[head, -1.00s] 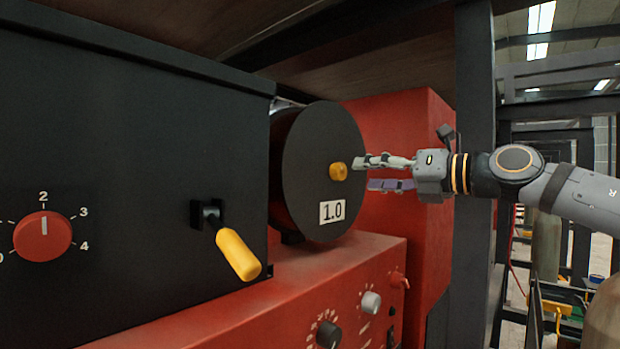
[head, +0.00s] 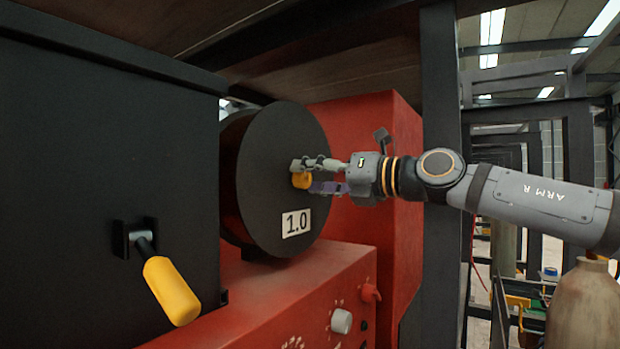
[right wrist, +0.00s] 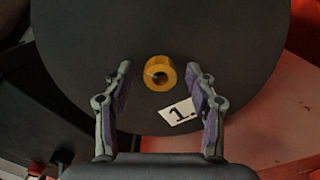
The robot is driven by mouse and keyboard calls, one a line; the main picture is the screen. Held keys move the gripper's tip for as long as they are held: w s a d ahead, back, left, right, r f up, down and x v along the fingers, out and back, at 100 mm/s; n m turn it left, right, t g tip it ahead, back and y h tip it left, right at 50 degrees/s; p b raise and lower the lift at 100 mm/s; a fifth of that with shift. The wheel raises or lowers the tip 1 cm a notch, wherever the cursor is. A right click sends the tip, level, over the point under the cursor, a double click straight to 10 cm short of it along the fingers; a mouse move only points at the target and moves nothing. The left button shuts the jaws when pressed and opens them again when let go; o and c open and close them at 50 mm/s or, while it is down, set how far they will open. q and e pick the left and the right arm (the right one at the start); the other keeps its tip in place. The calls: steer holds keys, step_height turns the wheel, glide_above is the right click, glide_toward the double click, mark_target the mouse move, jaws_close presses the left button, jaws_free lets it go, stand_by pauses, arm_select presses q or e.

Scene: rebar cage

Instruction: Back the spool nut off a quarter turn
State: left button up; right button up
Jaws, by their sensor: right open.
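The yellow spool nut (head: 301,180) sits at the centre of the dark spool disc (head: 265,165), which has a white "1.0" label (head: 297,222). My right gripper (head: 306,176) is open, with its fingers around the nut's position in the head view, the upper finger partly in front of it. In the right wrist view the nut (right wrist: 160,73) shows as a hollow yellow ring between and slightly beyond the open fingertips (right wrist: 160,72). A gap shows on each side, so neither finger touches it there. My left gripper is not in view.
A black cabinet (head: 100,170) with a yellow-handled lever (head: 170,290) stands to the left. The red machine (head: 290,290) with knobs lies below the spool, and a red block (head: 375,150) stands behind it. A dark post (head: 440,130) rises behind my right arm.

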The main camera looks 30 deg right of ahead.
steer(key=shift+w+a, duration=0.1)
steer(key=shift+c, duration=0.9)
steer(key=shift+w, duration=0.1)
steer(key=shift+c, duration=1.2)
steer(key=c, duration=0.7)
steer(key=shift+n, duration=0.3)
steer(key=shift+r+n+p, duration=0.1)
steer(key=shift+n+p, duration=0.2)
steer(key=shift+n, duration=0.3)
steer(key=n+p, duration=0.1)
steer(key=n, duration=0.3)
steer(key=n+p, duration=0.1)
steer(key=n, duration=0.3)
steer(key=n+p, duration=0.1)
steer(key=n, duration=0.3)
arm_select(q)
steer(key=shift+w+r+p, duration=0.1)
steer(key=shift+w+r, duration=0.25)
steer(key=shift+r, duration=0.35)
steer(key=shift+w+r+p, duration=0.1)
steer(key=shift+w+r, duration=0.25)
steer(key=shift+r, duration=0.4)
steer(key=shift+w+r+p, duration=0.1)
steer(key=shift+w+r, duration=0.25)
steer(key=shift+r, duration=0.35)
arm_select(e)
steer(key=shift+a+n, duration=0.1)
steer(key=shift+n, duration=1.9)
